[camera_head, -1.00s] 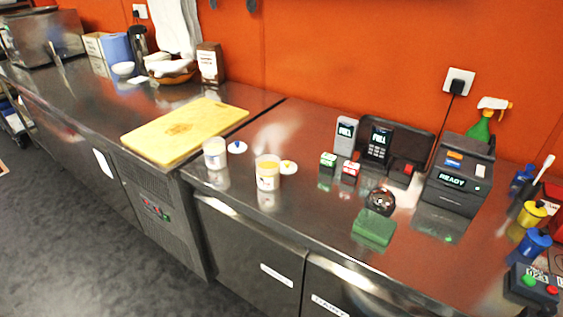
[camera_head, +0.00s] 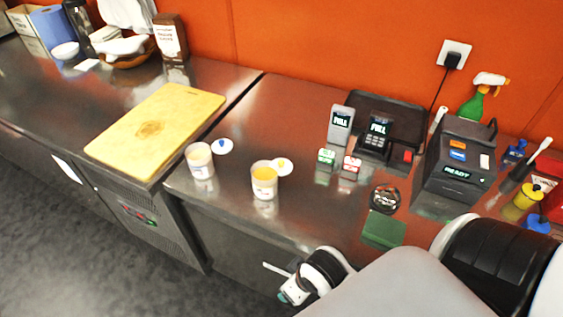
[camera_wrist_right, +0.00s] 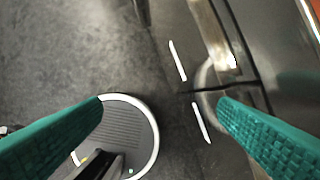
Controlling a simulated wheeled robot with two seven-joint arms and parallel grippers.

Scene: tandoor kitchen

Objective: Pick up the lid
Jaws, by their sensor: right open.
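A white lid with a blue knob (camera_head: 222,146) lies flat on the steel counter beside an open white tub (camera_head: 200,161). A second pale lid with a yellow knob (camera_head: 282,165) lies just behind an open tub with yellow contents (camera_head: 265,180). My right arm comes in from the lower right in the head view, its wrist low in front of the counter edge. In the right wrist view, my right gripper (camera_wrist_right: 160,101) has its two teal fingers wide apart with nothing between them. It points down at the floor and drawer fronts. My left gripper is not in view.
A yellow cutting board (camera_head: 155,130) lies left of the tubs. A card terminal (camera_head: 376,138), small timers (camera_head: 351,166), a green pad (camera_head: 384,230) and a black READY box (camera_head: 459,165) stand on the right. Bare counter lies in front of the tubs.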

